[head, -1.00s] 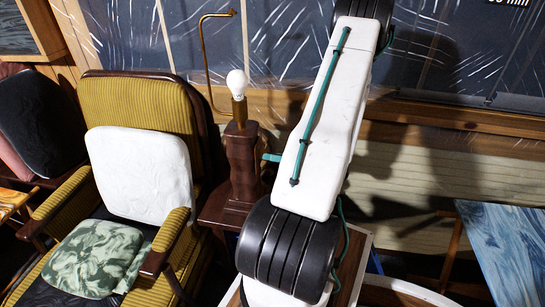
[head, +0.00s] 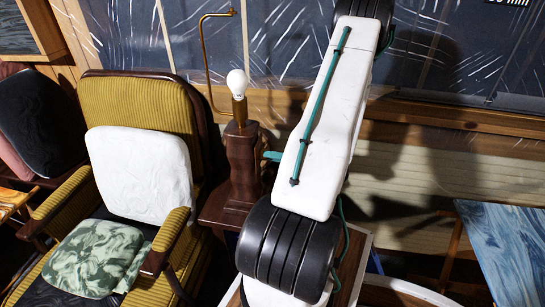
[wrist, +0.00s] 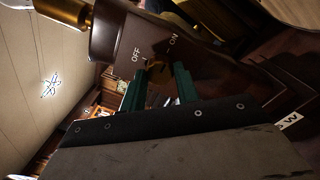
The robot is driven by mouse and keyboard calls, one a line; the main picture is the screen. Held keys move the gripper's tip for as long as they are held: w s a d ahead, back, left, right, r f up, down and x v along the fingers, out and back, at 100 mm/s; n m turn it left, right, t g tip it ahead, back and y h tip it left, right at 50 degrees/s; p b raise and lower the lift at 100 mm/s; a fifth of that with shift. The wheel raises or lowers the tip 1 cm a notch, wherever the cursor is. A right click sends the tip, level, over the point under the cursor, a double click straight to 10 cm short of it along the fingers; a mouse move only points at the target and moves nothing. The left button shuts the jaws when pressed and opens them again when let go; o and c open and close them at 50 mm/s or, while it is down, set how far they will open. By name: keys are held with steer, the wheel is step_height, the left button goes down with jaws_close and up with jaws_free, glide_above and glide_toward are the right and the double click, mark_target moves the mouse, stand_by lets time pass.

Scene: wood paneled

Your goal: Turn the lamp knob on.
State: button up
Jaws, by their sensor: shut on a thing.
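The lamp (head: 243,165) has a dark brown wooden body, a brass neck and a bare white bulb (head: 237,82). It stands on a small dark table left of my arm. In the wrist view the lamp body (wrist: 115,38) carries the labels OFF and ON. In the head view the arm hides the knob and most of the gripper.
A mustard armchair (head: 130,98) with a white cushion stands left of the lamp. A curved brass rod (head: 205,60) rises behind the bulb. A plastic-covered window and wood wall lie behind. A blue-topped table (head: 505,245) is at the right.

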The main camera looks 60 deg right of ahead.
steer(key=o, duration=1)
steer(key=v, duration=0.7)
steer(key=shift+s+d+f, duration=0.1)
steer(key=shift+s+d, duration=0.05)
steer(key=shift+s, duration=0.2)
